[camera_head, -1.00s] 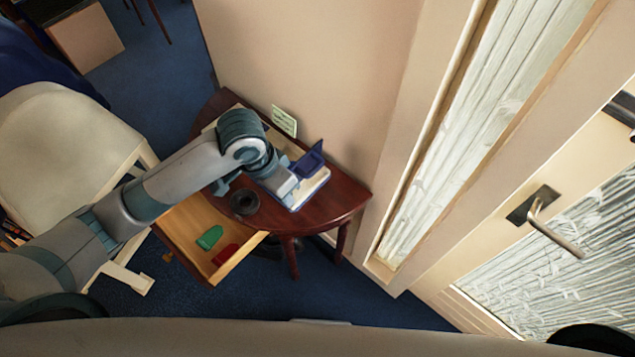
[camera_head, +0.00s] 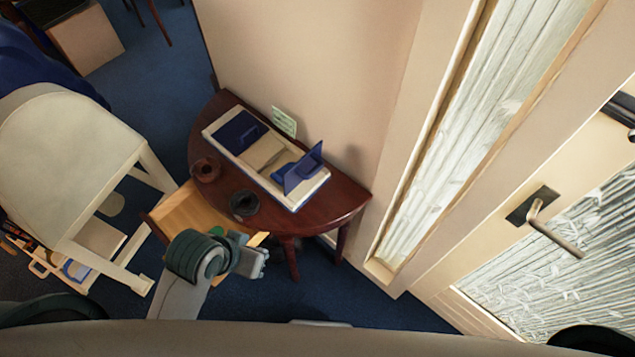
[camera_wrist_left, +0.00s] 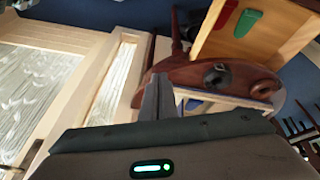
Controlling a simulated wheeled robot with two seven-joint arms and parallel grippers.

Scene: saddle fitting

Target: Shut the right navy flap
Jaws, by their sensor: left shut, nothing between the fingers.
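The right navy flap (camera_head: 304,168) stands raised at the right end of a cream board (camera_head: 318,187) on a dark red half-round table. A navy piece shows beside its base. The left navy flap (camera_head: 232,130) lies flat at the board's other end, with a small raised part on it. My left gripper (camera_head: 262,262) is shut and empty, in front of the table near the open drawer, well apart from the flap. Its closed fingers show in the left wrist view (camera_wrist_left: 160,80), where I cannot make out the flap. My right gripper is not in view.
An open wooden drawer (camera_head: 181,212) juts from the table (camera_head: 338,207); in the wrist view it holds a green piece (camera_wrist_left: 247,22) and a red piece. A black ring (camera_head: 244,203) and brown ring (camera_head: 205,170) lie on the table. A green card (camera_head: 284,121) stands behind the board.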

